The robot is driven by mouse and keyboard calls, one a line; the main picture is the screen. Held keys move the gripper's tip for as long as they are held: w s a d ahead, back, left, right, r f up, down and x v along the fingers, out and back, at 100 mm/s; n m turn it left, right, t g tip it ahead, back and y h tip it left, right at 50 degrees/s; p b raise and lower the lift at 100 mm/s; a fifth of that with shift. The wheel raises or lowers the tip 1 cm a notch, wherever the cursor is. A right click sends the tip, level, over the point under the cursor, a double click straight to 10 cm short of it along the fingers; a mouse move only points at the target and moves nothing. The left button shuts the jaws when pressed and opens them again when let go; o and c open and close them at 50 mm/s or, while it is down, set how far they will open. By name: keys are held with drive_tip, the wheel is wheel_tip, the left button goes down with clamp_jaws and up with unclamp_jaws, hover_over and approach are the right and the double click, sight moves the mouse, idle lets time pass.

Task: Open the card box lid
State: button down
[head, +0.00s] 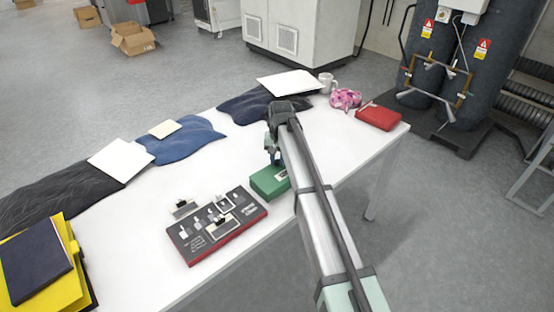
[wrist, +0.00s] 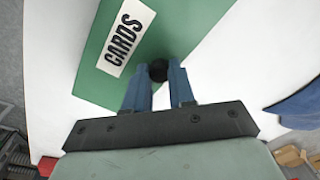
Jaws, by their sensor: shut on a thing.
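The green card box (head: 268,184) sits on the white table near its front edge, partly behind my arm. In the wrist view its green lid (wrist: 175,30) shows a white label reading "CARDS" and a small black knob (wrist: 158,70). My gripper (head: 273,159) is over the box, pointing down. In the wrist view its blue fingers close on either side of the knob. The lid appears to be on the box; I cannot tell whether there is a gap beneath it.
A dark board with small fittings (head: 218,226) lies left of the box. Folded cloths (head: 183,143) and white sheets line the back. A red case (head: 379,117), pink item (head: 345,98) and mug (head: 327,84) stand at the right end. Yellow and navy folders (head: 38,270) lie front left.

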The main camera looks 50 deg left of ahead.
sight(278, 162)
drive_tip(key=d+r+y, duration=0.1)
drive_tip(key=y, duration=0.1)
drive_tip(key=d+r+y, duration=0.2)
drive_tip(key=y, duration=0.1)
drive_tip(key=shift+s+d, duration=0.15)
drive_tip(key=d+y, duration=0.1)
drive_tip(key=d+r+y, duration=0.1)
drive_tip(key=y, duration=0.1)
drive_tip(key=shift+d+r+y, duration=0.1)
drive_tip(key=shift+d+y, duration=0.1)
drive_tip(key=shift+y, duration=0.1)
drive_tip(key=shift+d+r+y, duration=0.2)
drive_tip(key=shift+d+y, duration=0.7)
drive_tip(key=shift+y, duration=0.4)
drive_tip(key=shift+d, duration=0.7)
